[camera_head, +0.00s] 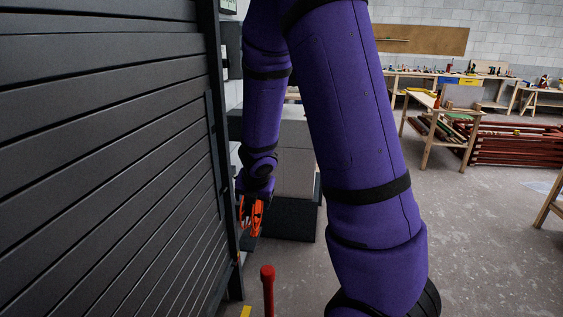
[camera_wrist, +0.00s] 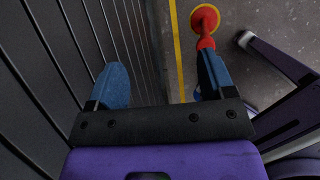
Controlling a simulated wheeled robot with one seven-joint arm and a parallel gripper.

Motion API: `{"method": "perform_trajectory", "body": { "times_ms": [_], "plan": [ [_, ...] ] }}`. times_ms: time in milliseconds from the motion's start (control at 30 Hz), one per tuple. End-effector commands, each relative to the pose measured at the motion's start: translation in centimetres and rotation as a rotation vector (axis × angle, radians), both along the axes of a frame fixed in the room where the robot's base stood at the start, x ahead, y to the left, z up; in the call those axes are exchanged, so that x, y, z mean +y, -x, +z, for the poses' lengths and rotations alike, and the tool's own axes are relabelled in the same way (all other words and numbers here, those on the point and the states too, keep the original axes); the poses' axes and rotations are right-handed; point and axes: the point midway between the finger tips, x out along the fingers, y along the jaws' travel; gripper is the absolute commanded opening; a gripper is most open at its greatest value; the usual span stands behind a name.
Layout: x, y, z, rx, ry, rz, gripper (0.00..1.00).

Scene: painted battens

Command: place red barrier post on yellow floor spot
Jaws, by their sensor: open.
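The red barrier post (camera_head: 268,290) stands upright on the floor at the bottom middle of the head view, its foot cut off. In the wrist view the red post (camera_wrist: 206,43) shows at the top, just past the right fingertip, with a yellow rim (camera_wrist: 205,6) around its round red end. I cannot tell whether this rim is the yellow floor spot. My gripper (camera_head: 250,217) hangs low beside the dark slatted wall in the head view. In the wrist view my gripper (camera_wrist: 166,80) is open, with nothing between its blue-tipped fingers; the post is outside them.
A dark slatted wall (camera_head: 110,150) stands close on the left. A yellow floor line (camera_wrist: 176,50) runs along it. Grey boxes (camera_head: 297,155) stand behind my arm. Workbenches (camera_head: 440,80) and a stack of red battens (camera_head: 510,143) are at the back right. Floor at right is mostly clear.

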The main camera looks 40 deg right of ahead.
Motion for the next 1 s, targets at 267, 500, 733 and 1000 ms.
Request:
{"method": "perform_trajectory", "body": {
  "times_ms": [267, 500, 733, 1000],
  "plan": [
    [-0.2, 2.3, 10.1, -0.262, -0.161, -0.573, 0.76],
    [0.9, 7.3, 16.5, -0.394, -0.379, -1.039, 0.76],
    [3.7, 13.6, 20.7, -0.424, -0.633, -1.446, 0.76],
    [8.6, 20.8, 23.6, -0.327, -0.919, -1.823, 0.76]
  ]
}}
